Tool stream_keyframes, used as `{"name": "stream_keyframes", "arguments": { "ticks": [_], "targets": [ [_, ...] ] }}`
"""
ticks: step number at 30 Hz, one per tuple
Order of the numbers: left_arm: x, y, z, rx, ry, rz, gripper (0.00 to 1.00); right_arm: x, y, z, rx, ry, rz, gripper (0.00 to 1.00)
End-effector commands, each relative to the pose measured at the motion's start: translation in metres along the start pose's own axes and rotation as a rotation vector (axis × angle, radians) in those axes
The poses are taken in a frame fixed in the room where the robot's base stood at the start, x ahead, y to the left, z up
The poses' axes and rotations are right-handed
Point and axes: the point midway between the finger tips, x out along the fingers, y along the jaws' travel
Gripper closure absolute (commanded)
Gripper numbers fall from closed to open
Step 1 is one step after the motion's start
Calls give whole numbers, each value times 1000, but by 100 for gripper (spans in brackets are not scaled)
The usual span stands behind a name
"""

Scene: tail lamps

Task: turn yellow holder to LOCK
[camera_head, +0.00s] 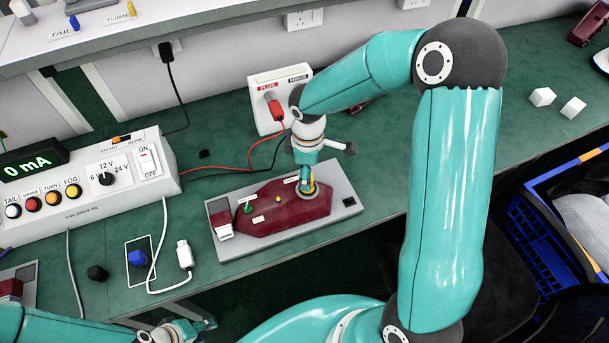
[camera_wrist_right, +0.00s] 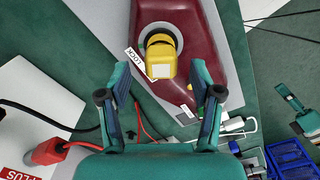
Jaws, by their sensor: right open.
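The yellow holder (camera_wrist_right: 160,52) sits in a round grey socket at one end of the dark red tail lamp (camera_head: 270,215). A white LOCK label (camera_wrist_right: 135,62) lies beside the socket. My right gripper (camera_wrist_right: 160,70) is open, with its fingers on either side of the holder and a gap to each; I cannot tell how high above it they are. In the head view my right gripper (camera_head: 307,172) hides most of the holder. My left gripper (camera_head: 195,328) is at the bottom left, away from the lamp, and its jaws are unclear.
The lamp rests on a grey plate (camera_head: 235,247). A power supply (camera_head: 90,190) reading 0 mA stands at left. A white panel (camera_head: 265,100) with a red plug (camera_head: 274,110) stands behind.

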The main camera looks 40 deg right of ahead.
Motion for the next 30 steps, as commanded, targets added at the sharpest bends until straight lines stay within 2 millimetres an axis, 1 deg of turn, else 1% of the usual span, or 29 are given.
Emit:
{"name": "stream_keyframes", "arguments": {
  "ticks": [1,3,6,16,17,27,28,29,30],
  "targets": [
    [0,0,0,0,0,0,60,7,0,0,1,-2,-2,35],
    [-1,0,0,0,0,0,60,14,0,0,1,-1,-1,35],
    [-1,0,0,0,0,0,60,19,0,0,2,0,-1,35],
    [-1,0,0,0,0,0,60,22,0,0,2,1,0,35],
    [-1,0,0,0,0,0,60,22,0,0,2,1,0,39],
    [-1,0,0,0,0,0,60,22,0,0,1,1,1,95],
    [-1,0,0,0,0,0,60,22,0,0,1,1,1,99],
    [-1,0,0,0,0,0,60,22,0,0,1,1,1,71],
    [-1,0,0,0,0,0,60,22,0,0,1,1,1,77]
  ]
}}
